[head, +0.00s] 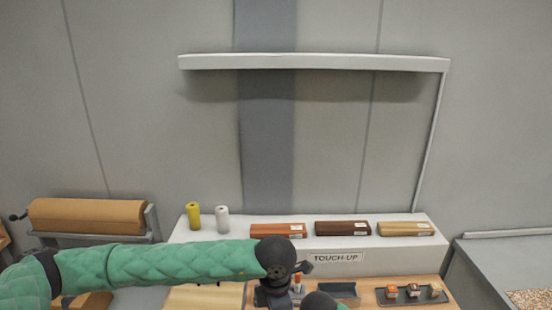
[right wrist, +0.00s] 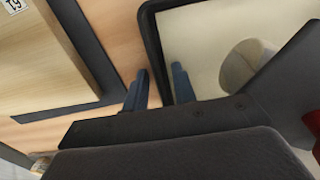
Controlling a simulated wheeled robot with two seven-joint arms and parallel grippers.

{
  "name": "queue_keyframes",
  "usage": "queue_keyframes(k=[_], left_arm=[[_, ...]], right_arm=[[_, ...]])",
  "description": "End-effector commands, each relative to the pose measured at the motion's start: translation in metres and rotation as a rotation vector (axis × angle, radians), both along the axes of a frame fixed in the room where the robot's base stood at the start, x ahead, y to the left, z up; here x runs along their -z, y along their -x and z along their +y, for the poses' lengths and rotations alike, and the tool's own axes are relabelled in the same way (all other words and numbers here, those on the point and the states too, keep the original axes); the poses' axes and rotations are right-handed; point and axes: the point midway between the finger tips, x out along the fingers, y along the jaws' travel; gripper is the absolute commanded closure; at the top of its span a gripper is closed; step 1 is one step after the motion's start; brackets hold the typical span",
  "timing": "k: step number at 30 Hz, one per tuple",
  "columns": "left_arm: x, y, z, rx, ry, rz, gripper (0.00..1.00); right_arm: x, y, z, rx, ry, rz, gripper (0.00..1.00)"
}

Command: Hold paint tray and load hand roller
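In the right wrist view the paint tray (right wrist: 150,35) has a dark rim and a cream inside. The fingers of my right gripper (right wrist: 158,88) straddle its wall, one outside and one inside; whether they press on it is unclear. A pale grey, round-ended cylinder (right wrist: 240,66), perhaps the roller, shows over the tray's inside. In the head view a dark tray (head: 345,290) stands on the bench, partly behind my arms. My left gripper (head: 275,298) points down beside it, its fingertips cut off or hidden. A small orange and white item (head: 297,282) is beside it.
A dark tray of small cubes (head: 413,301) is right. A wide brown roll (head: 87,215) stands left. A bar (head: 315,62) hangs above.

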Motion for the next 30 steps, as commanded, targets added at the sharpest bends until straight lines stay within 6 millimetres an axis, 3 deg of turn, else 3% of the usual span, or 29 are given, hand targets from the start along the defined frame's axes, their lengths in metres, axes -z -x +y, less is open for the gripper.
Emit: queue_keyframes(k=[11,17,26,30], left_arm=[[-0.002,0.001,-0.003,0.004,0.007,0.0,1.0],[-0.001,0.001,-0.002,0.003,0.006,0.001,1.0],[0.0,0.002,-0.002,0.003,0.004,0.003,1.0],[0.0,0.001,-0.002,0.003,0.004,0.003,1.0]], right_arm=[[-0.007,-0.001,0.003,-0.001,-0.006,-0.003,0.71],[-0.036,-0.002,0.003,-0.001,-0.008,-0.006,0.71],[-0.096,-0.002,0.002,-0.002,-0.005,-0.005,0.71],[-0.107,-0.003,0.002,-0.002,-0.002,-0.005,0.71]])
